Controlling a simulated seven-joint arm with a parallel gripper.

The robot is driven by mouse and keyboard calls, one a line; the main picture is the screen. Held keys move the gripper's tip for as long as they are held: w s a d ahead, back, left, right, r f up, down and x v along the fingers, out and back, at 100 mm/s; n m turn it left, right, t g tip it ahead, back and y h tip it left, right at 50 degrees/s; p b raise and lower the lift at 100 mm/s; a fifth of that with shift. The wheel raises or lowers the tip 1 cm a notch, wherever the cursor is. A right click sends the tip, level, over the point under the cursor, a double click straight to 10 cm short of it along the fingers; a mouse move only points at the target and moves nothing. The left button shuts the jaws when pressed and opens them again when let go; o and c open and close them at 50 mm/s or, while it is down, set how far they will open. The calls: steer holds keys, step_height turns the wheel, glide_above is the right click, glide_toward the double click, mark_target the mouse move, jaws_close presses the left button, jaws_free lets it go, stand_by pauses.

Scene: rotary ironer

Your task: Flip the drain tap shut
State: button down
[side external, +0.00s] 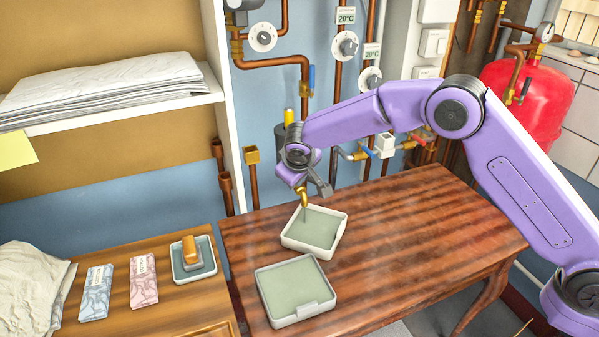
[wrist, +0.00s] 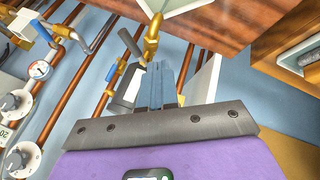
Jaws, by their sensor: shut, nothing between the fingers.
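The drain tap (side external: 302,195) is a brass spout hanging over the square tray (side external: 331,252) on the wooden table. A thin dark line runs from the spout down into the tray. In the wrist view the brass spout (wrist: 152,42) is at top centre, with a grey lever (wrist: 130,43) on its left, slanting. The lever seems to show in the side view as a grey piece right of the spout. My gripper (wrist: 161,70) is shut and empty, its fingertips close below the brass body in the wrist view. I cannot tell whether they touch. My wrist partly hides the tap in the side view.
A second square tray (side external: 295,318) sits at the table's front. Copper pipes with dials (side external: 345,45) and small valves (side external: 360,153) line the wall close by. A red tank (side external: 535,100) stands behind my arm. The table's right half is clear.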

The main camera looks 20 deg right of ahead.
mark_target(311, 181)
steer(key=w+d+f, duration=0.4)
steer(key=f, duration=0.1)
steer(key=shift+w+d+f, duration=0.15)
steer(key=shift+w+d, duration=0.05)
steer(key=shift+w, duration=0.15)
steer(key=shift+d+n+y, duration=0.3)
steer(key=shift+n, duration=0.2)
steer(key=shift+w+d+n+y, duration=0.1)
steer(key=shift+d+n+y, duration=0.35)
steer(key=shift+n, duration=0.25)
steer(key=shift+w+d+n+y, duration=0.25)
steer(key=shift+d+n+y, duration=0.4)
steer(key=shift+n, duration=0.45)
steer(key=shift+w+d, duration=1.15)
steer(key=shift+d, duration=0.15)
steer(key=shift+w, duration=0.15)
